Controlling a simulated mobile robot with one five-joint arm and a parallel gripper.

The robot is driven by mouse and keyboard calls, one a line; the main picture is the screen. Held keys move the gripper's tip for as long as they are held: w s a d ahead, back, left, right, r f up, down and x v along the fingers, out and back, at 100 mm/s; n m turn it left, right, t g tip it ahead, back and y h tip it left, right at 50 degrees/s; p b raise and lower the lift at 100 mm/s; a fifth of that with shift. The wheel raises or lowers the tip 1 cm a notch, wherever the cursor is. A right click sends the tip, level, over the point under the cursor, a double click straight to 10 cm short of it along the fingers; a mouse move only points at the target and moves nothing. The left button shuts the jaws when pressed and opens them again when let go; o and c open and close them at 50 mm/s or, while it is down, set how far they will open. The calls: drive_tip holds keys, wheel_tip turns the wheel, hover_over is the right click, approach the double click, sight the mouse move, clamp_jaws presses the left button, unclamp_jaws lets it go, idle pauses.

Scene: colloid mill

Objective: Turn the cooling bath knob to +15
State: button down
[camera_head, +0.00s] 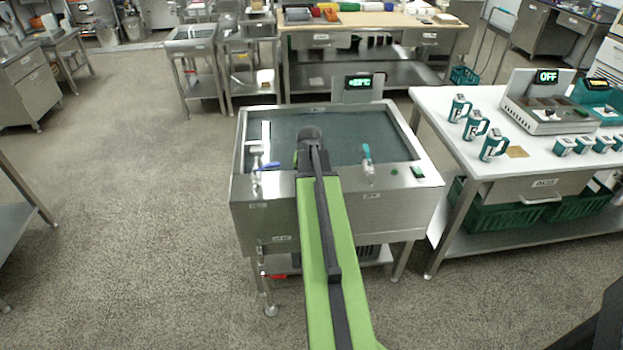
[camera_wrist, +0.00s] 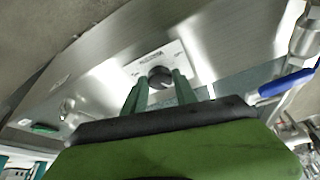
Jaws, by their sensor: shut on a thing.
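The cooling bath (camera_head: 240,190) is a steel tank with dark liquid in the head view. Its display (camera_head: 358,83) at the back glows green, too small to read surely. In the wrist view the round black knob (camera_wrist: 161,72) sits on a pale dial plate (camera_wrist: 178,53) with small marks that I cannot read. My gripper (camera_wrist: 158,80) has its two green fingers on either side of the knob, shut on it. In the head view my arm covers the knob and the fingertips.
A blue-handled valve (camera_head: 267,166) is left of my arm and shows at right in the wrist view (camera_wrist: 287,83). A teal-handled fitting (camera_head: 367,157) and a green switch (camera_head: 417,172) are to the right. A table with teal mugs (camera_head: 475,125) stands close right. Floor at left is clear.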

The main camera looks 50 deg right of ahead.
drive_tip(key=c, duration=1)
unclamp_jaws()
drive_tip(key=shift+o, duration=0.2)
drive_tip(key=p+v, duration=1.6)
drive_tip(key=v, duration=0.1)
drive_tip(key=shift+a+r, duration=0.2)
